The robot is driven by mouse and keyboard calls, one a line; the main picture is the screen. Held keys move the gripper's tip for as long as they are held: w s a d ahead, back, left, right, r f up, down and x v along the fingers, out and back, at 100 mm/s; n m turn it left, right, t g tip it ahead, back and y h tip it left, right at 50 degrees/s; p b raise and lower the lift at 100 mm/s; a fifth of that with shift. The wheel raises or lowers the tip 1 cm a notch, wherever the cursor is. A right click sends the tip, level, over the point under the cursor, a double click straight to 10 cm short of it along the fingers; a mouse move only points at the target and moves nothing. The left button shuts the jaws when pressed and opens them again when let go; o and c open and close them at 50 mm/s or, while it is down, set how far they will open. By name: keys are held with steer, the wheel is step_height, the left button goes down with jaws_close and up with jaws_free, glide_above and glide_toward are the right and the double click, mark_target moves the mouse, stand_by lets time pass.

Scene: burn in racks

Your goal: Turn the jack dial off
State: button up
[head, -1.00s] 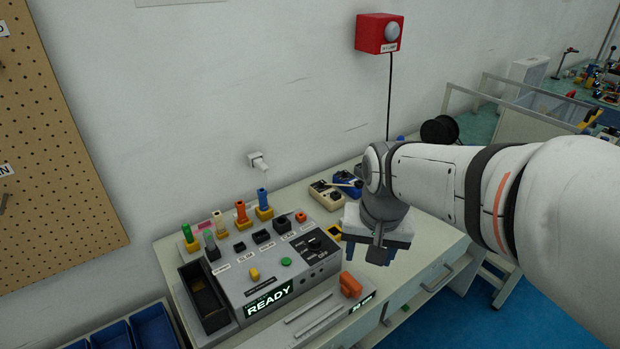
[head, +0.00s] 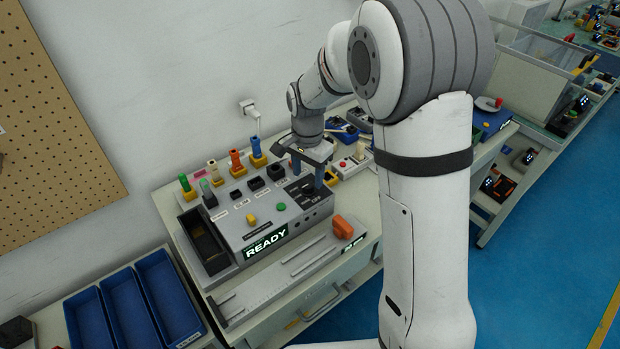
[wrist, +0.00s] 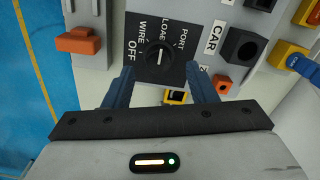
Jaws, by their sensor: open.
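The jack dial (wrist: 159,58) is a round black knob with a white pointer line on a black panel marked OFF, WIRE, LOAD and PORT. The pointer line runs nearly up and down in the wrist view; I cannot tell which mark it selects. My gripper (wrist: 158,73) is open, with one blue finger to each side of the dial's lower edge in that view. Nothing is between the fingers except the view of the dial. In the head view my gripper (head: 308,171) is over the right end of the grey test console (head: 262,228), and its fingers partly hide the dial's panel.
The console's display reads READY (head: 265,243). An orange handle (head: 343,227) sits in front. Coloured plugs (head: 237,161) and black sockets stand behind. A black tray (head: 206,243) is at left, with blue bins (head: 128,300) beyond. A small box (head: 352,165) lies right of my gripper.

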mark_target(308, 187)
steer(key=shift+f, duration=1.45)
steer(key=shift+c, duration=0.4)
